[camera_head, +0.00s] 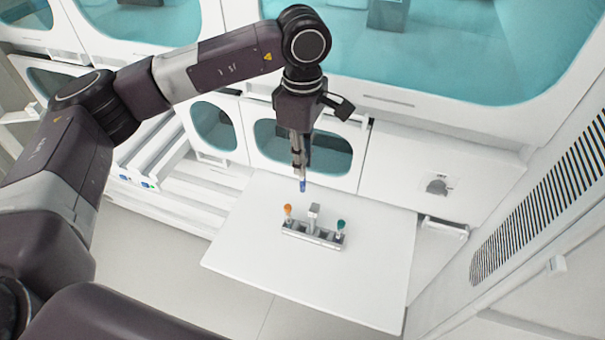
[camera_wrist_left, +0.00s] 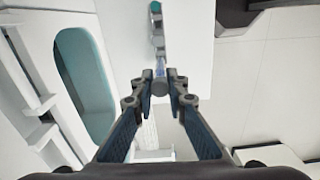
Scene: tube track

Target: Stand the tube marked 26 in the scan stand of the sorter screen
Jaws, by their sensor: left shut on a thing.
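My left gripper (camera_head: 301,170) points down above the back part of the white table and is shut on a slim tube with a blue end (camera_head: 303,186). The wrist view shows the tube (camera_wrist_left: 160,76) between the fingertips of the left gripper (camera_wrist_left: 160,92). The tube hangs in the air behind a small grey rack (camera_head: 298,234). No number can be read on it. I cannot make out a sorter screen or its scan stand. My right gripper is not in view.
The rack stands on the white table (camera_head: 255,255), with an orange-topped tube (camera_head: 288,210) at its left end and a teal-topped one (camera_head: 340,225) at its right. A grey upright part (camera_head: 314,212) rises from its middle. The table around it is clear. White cabinets stand behind.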

